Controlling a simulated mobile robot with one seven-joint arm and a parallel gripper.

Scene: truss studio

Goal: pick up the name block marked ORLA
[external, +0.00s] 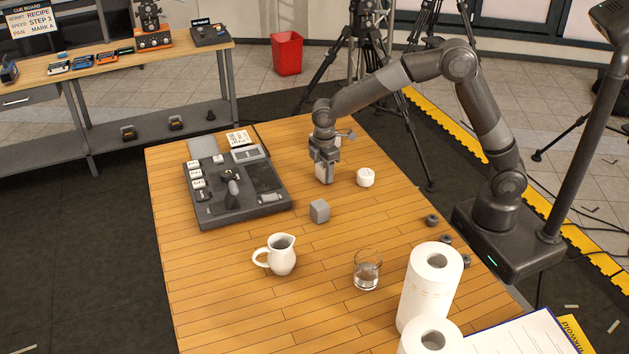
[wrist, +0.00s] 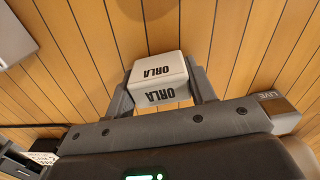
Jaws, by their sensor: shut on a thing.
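The name block marked ORLA (wrist: 158,72) is a white block with black lettering on two visible faces. In the wrist view it sits between the two fingers of my gripper (wrist: 160,88), which is shut on it. In the external view my gripper (external: 324,172) points down over the wooden table, with the pale block (external: 321,177) low between its fingers. I cannot tell whether the block touches the table.
A grey cube (external: 319,211) and a round white tub (external: 365,177) stand close by. A dark control panel (external: 233,213) lies to the left. A white jug (external: 281,256), a glass (external: 367,272) and paper rolls (external: 430,285) stand nearer the front.

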